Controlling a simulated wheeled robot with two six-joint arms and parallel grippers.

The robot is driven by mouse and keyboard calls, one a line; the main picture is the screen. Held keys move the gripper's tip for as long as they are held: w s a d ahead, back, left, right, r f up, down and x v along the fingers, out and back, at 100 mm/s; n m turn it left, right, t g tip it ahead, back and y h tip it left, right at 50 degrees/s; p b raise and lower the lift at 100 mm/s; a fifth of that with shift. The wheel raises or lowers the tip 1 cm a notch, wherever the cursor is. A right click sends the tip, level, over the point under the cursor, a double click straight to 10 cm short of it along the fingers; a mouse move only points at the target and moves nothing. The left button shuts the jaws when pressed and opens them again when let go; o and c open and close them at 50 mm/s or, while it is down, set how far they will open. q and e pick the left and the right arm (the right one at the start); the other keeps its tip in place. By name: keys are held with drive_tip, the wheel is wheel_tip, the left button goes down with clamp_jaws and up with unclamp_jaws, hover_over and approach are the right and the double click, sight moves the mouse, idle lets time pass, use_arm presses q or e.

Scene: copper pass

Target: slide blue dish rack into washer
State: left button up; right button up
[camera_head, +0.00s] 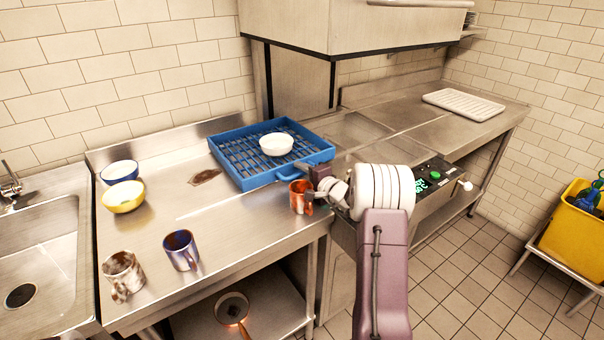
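The blue dish rack (228,170) sits on the steel counter at the left edge of the washer, its right part under the raised hood (345,25). A white bowl (276,144) is in the rack. The washer bed (352,128) to the right looks clear. My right gripper (308,186) is at the rack's front right corner, beside an orange-brown mug (298,203). The gripper's fingers are small and overlap the mug and rack edge, so I cannot tell whether they are open or touching either. My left gripper is out of view.
Two bowls (123,197) and two mugs (181,250) stand on the left counter, near a sink (45,240). A control panel (436,180) fronts the washer. A white tray (463,104) lies on the right counter.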

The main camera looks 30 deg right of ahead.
clamp_jaws()
drive_tip(key=shift+f, duration=0.1)
idle(1.2)
